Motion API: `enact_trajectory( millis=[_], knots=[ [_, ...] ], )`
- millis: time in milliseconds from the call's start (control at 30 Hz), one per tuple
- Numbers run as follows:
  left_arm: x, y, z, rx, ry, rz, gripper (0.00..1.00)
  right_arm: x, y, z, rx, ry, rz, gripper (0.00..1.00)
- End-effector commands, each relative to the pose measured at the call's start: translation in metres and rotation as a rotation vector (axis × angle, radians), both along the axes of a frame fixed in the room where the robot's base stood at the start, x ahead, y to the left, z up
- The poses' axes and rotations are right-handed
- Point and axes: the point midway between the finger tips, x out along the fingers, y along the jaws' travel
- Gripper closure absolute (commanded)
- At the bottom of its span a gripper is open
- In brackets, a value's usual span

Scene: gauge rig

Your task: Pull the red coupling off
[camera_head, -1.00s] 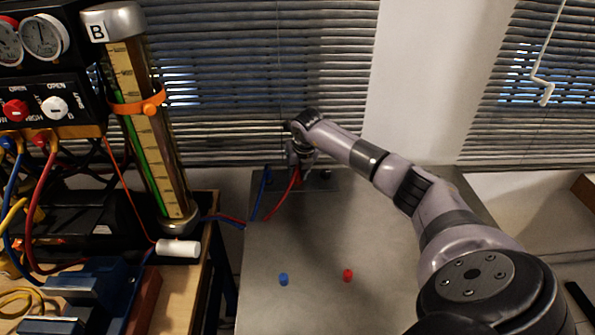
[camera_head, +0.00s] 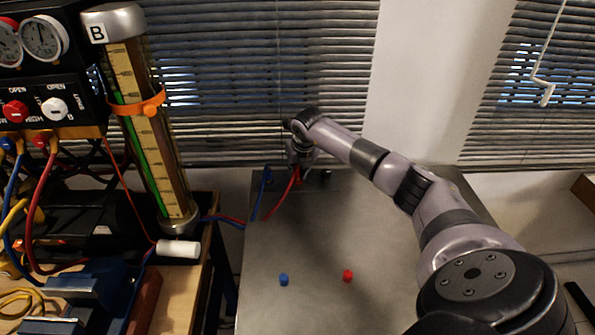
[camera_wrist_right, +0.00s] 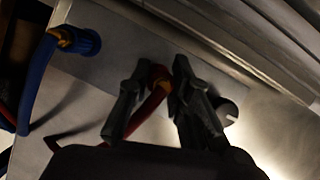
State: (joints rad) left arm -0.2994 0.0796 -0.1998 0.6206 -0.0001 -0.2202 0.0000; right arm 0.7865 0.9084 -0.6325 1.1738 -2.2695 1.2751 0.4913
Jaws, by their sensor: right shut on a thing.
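The red coupling (camera_wrist_right: 158,74) with its red hose sits between the fingers of my right gripper (camera_wrist_right: 162,68) in the right wrist view. The gripper is shut on it, and the fingers hide part of it. In the head view my right gripper (camera_head: 298,160) is at the back of the grey table. The red hose (camera_head: 283,198) runs from below it toward the front left. Whether the coupling is still seated on its fitting cannot be told. My left gripper is not in view.
A blue coupling (camera_wrist_right: 84,41) with a blue hose stands left of the gripper. A blue cap (camera_head: 283,280) and a red cap (camera_head: 348,276) lie on the grey table (camera_head: 310,235), which is otherwise mostly clear. Window blinds (camera_head: 270,60) are close behind the gripper.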

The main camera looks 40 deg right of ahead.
Motion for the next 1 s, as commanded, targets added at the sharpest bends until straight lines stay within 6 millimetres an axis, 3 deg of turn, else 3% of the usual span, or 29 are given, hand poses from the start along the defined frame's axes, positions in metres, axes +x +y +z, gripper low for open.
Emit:
enact_trajectory(
  millis=[1000],
  knots=[
    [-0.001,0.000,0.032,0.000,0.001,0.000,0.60,0.000,0.000,0.046,-0.001,0.001,0.001,1.00]
  ],
)
